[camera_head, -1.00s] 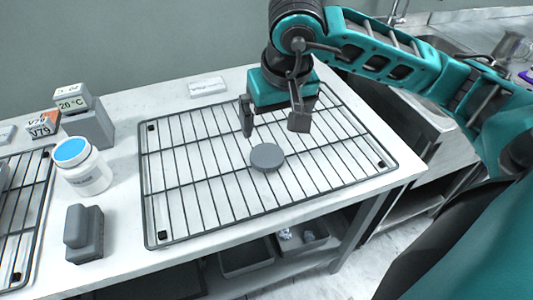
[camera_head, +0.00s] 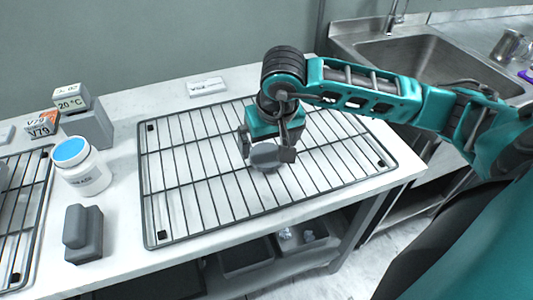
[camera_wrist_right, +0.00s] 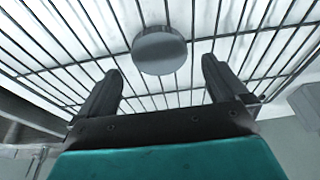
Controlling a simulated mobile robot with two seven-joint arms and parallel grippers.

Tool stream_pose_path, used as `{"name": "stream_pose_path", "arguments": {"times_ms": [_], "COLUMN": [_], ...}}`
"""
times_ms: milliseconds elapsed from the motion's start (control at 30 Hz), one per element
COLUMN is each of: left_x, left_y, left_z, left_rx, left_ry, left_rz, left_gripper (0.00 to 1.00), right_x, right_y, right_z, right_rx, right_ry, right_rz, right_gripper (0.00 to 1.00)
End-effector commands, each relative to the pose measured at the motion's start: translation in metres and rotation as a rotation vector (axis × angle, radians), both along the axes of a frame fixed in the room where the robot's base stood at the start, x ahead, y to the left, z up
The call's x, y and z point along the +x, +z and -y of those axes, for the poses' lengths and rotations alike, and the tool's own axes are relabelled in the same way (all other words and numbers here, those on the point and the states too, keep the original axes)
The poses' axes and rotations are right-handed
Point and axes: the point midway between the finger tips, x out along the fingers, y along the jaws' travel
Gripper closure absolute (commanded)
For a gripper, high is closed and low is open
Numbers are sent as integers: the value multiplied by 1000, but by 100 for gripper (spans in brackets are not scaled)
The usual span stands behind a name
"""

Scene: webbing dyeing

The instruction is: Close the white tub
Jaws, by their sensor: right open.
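The white tub (camera_head: 82,168) stands upright on the table at the left, with blue contents showing at its uncovered top. A round grey lid (camera_head: 265,157) lies on the wire rack; it also shows in the right wrist view (camera_wrist_right: 158,52). My right gripper (camera_head: 268,152) is open and low over the rack at the lid. In the right wrist view its two fingers (camera_wrist_right: 158,80) are spread, with the lid just beyond the gap between the tips. I cannot tell whether a finger touches the lid. My left gripper is not in view.
The wire rack (camera_head: 190,205) covers the middle of the table, and another rack (camera_head: 25,220) is at the left edge. A grey block (camera_head: 83,235) stands in front of the tub. A thermometer display (camera_head: 75,102) on a grey box is behind it. A sink (camera_head: 420,65) is at the right.

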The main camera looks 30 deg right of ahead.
Motion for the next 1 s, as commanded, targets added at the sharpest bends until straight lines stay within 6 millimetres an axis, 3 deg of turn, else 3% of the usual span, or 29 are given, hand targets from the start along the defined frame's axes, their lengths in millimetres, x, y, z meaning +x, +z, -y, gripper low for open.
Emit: {"name": "stream_pose_path", "arguments": {"times_ms": [233,667,1000], "left_x": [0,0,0], "left_y": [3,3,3], "left_z": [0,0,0], "left_rx": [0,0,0], "left_ry": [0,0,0], "left_rz": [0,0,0], "left_gripper": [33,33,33], "right_x": [9,11,11], "right_y": [-35,-39,-39], "right_z": [3,3,3], "right_rx": [0,-1,-1], "right_ry": [0,1,1], "right_rz": [-4,-1,-1], "right_gripper": [0,1,34]}}
